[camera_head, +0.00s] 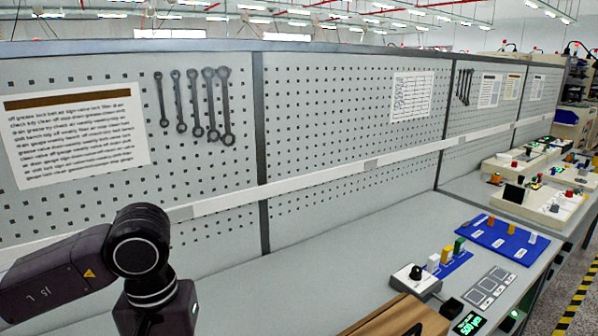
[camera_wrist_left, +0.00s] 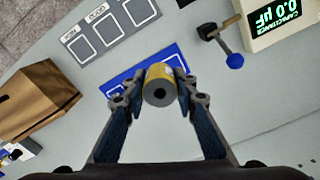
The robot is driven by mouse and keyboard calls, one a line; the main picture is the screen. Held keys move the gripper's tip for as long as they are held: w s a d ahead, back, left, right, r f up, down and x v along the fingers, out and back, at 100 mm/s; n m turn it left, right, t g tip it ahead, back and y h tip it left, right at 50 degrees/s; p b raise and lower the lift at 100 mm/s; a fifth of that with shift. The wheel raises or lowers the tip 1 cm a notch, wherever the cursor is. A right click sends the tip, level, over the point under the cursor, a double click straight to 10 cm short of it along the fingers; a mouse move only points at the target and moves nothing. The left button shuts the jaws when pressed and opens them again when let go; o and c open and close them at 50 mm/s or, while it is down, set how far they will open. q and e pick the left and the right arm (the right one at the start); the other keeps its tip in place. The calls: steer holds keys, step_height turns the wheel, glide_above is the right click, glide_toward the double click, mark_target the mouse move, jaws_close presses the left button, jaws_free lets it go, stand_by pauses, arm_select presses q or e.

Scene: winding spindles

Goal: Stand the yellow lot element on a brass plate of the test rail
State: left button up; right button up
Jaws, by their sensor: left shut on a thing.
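In the left wrist view my left gripper (camera_wrist_left: 163,90) is shut on a yellow cylinder (camera_wrist_left: 158,72) with a grey end and a dark hole, its end facing the camera. A blue mat (camera_wrist_left: 115,84) with white outlines lies behind and below it; the height of the cylinder above it cannot be told. I cannot make out a brass plate of the test rail. In the head view only my left arm shows at the left, its gripper out of frame. My right gripper is in neither view.
In the head view, coloured blocks stand on a blue board (camera_head: 510,246); the bench (camera_head: 330,265) is clear mid-frame.

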arm_select(q)
steer(key=shift+s+a+f+m, duration=0.1)
steer(key=shift+s+m, duration=0.25)
steer(key=shift+m, duration=0.45)
steer(key=s+f, duration=0.4)
steer(key=f, duration=0.1)
